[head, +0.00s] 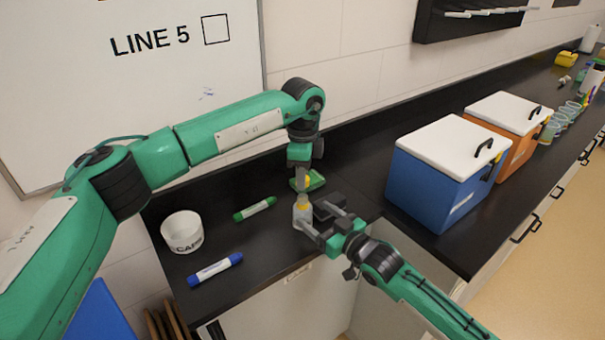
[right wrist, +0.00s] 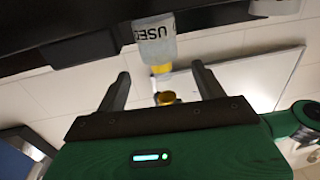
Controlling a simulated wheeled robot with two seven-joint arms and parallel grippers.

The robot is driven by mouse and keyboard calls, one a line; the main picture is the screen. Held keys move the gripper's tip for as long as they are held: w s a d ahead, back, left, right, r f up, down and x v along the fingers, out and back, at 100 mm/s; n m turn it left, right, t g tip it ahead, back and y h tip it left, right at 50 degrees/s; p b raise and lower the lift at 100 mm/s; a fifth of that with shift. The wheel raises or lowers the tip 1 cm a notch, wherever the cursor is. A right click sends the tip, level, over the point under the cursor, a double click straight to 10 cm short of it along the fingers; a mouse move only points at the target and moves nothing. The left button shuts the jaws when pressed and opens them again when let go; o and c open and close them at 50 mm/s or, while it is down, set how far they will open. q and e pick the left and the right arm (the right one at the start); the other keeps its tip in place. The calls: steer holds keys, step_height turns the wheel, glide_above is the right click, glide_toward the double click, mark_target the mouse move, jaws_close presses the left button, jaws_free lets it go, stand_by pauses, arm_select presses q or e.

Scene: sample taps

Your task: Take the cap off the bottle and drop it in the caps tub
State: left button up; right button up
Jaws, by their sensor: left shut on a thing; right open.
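The bottle (head: 301,214) is pale, stands upright on the dark counter and has a yellow top, the cap (head: 304,202). My left gripper (head: 304,191) comes from above and is shut on the cap; I cannot tell whether the cap is still seated. My right gripper (head: 315,217) is open at counter height beside the bottle. In the right wrist view the bottle (right wrist: 155,45) appears upside down, with a dark-lettered label, beyond the gap between my open right fingers (right wrist: 160,72).
A green marker (head: 255,208) and a blue marker (head: 215,269) lie between tub and bottle. Blue (head: 440,180) and orange (head: 515,130) boxes with white lids stand at right. The wall and whiteboard (head: 120,90) are behind.

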steer(key=v, duration=0.6)
steer(key=shift+b, duration=0.35)
